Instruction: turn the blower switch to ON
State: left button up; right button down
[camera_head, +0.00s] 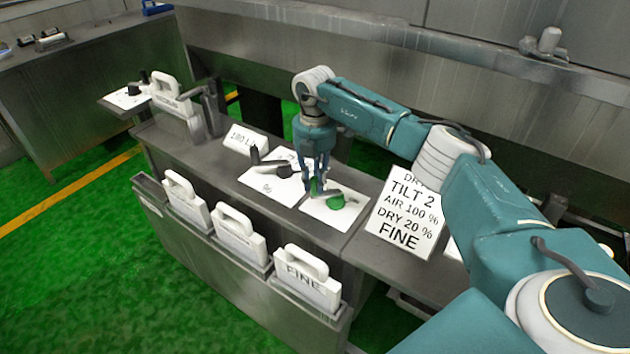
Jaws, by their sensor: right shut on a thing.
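A green rotary switch (336,202) with a short handle sits on a white plate (333,219) on the grey console; it appears to be the blower switch, but I can read no label on it. My right gripper (317,186) points down over this plate, with its fingers shut on the handle at the left of the switch. The fingers hide part of the handle, and its exact setting is not clear. My left gripper is not in view.
Left of my right gripper, a dark knob (284,171) with a lever sits on another white plate (272,190). A sign (405,215) reads TILT 2, AIR 100 %, DRY 20 %, FINE. Several white handled blocks, one marked FINE (307,283), stand in the front rack.

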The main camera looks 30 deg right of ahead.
jog(key=c, duration=1.5)
grip_release()
jog(key=shift+c, duration=0.2)
notch_tip(320, 180, up, 12)
